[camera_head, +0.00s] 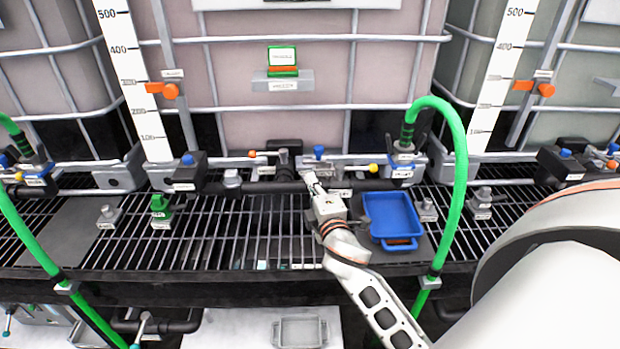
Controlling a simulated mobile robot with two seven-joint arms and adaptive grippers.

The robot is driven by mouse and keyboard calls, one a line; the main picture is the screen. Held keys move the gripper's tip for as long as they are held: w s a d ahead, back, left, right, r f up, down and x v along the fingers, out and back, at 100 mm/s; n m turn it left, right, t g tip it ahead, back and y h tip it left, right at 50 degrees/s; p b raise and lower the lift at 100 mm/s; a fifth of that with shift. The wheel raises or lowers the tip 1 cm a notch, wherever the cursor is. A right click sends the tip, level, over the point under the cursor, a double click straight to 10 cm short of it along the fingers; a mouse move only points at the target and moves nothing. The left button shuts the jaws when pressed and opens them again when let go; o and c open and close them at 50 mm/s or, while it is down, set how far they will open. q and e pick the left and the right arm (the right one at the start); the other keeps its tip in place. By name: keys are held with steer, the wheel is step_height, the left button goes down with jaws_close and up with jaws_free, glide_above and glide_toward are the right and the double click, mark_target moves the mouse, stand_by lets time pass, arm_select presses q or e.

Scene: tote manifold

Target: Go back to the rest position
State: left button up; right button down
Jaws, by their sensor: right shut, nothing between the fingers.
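My right gripper (312,184) is shut and empty. It is over the grated shelf, close in front of the dark pipe manifold (250,187), near its middle valve with a blue knob (319,151). Whether the fingertips touch the pipe I cannot tell. My right arm reaches up to it from the lower right. My left gripper is not in view.
A blue tray (389,217) sits on the grating (240,235) right beside my right gripper. A green hose (461,170) arches up at the right. Large caged totes (235,75) stand behind. A small green fitting (159,208) stands at the left.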

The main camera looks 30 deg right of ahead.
stand_by(0.4)
steer(key=s+a+f+m+g+y, duration=0.1)
steer(key=s+a+f, duration=0.2)
steer(key=f, duration=0.2)
steer(key=s+a+f+m+g+y, duration=0.1)
steer(key=s+a+f+y, duration=0.1)
steer(key=f, duration=0.4)
steer(key=s+a+f+m+g+y, duration=0.1)
steer(key=s+a+f+m+y, duration=0.1)
steer(key=s+a+f, duration=0.3)
steer(key=shift+s+f, duration=0.15)
steer(key=shift+f, duration=0.55)
steer(key=s+a+f+m+g+y, duration=0.1)
steer(key=s+a+f+m, duration=0.1)
steer(key=s+a+f, duration=0.2)
steer(key=s+a+f+m+g+y, duration=0.2)
steer(key=s+f, duration=0.4)
steer(key=s, duration=0.4)
steer(key=shift+a+m, duration=0.8)
steer(key=shift+a, duration=0.3)
